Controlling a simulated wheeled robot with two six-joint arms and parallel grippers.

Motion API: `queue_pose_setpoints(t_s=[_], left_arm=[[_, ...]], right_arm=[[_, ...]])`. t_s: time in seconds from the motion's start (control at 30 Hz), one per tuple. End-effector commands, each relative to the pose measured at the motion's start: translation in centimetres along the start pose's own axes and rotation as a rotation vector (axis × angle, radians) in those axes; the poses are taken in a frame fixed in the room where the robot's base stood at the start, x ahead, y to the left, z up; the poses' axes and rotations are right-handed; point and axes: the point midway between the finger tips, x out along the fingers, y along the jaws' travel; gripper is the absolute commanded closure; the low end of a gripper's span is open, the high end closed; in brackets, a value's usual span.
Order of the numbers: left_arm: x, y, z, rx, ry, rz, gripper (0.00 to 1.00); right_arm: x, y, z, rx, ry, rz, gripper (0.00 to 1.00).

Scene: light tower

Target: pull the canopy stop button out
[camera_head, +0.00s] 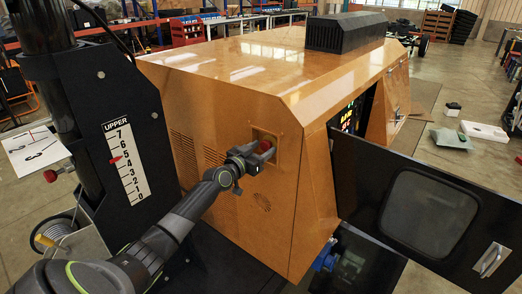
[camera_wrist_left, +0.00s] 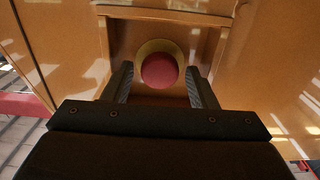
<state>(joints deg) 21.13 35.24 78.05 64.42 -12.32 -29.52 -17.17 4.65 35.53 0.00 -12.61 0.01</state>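The canopy stop button is a red round knob (camera_wrist_left: 160,71) on a yellow ring, set in a square recess of the orange canopy (camera_head: 215,110). In the head view the red button (camera_head: 265,146) shows just past my left gripper (camera_head: 257,152). In the left wrist view the two dark fingers of my left gripper (camera_wrist_left: 160,88) stand apart on either side of the button. A gap shows between each finger and the red knob, so the gripper looks open around it. My right gripper is not in view.
A black door (camera_head: 420,210) with a window stands open at the right of the canopy. The dark mast with a number scale (camera_head: 127,165) stands at the left, close to my left arm. A black box (camera_head: 345,31) sits on the canopy top.

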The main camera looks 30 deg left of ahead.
Motion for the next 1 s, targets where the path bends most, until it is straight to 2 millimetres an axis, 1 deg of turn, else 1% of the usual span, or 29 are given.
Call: queue_pose_setpoints(t_s=[0.03, 0.3, 0.37, 0.4, 0.53, 0.7, 0.97, 1.0], left_arm=[[0.0, 0.0, 0.0, 0.0, 0.0, 0.0, 0.55], [0.0, 0.0, 0.0, 0.0, 0.0, 0.0, 0.9], [0.0, 0.0, 0.0, 0.001, 0.0, 0.0, 0.98], [0.0, 0.0, 0.0, 0.001, 0.0, 0.0, 1.0], [-0.3, 0.0, 0.0, 0.002, 0.0, 0.0, 1.0], [-1.7, -0.1, 0.0, 0.004, 0.0, 0.0, 1.0], [-1.8, 0.0, 0.1, 0.0, -0.002, 0.0, 1.0], [-1.8, 0.0, 0.1, 0.0, -0.002, 0.0, 0.57]], right_arm=[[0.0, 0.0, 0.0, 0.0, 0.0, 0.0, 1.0], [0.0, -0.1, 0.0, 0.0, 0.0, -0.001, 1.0], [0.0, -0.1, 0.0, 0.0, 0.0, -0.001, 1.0], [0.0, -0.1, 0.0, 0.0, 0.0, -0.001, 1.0], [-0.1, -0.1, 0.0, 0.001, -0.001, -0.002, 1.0], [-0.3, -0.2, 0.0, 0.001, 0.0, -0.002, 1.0], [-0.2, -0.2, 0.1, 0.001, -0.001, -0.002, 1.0], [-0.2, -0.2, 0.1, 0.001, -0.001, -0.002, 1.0]])
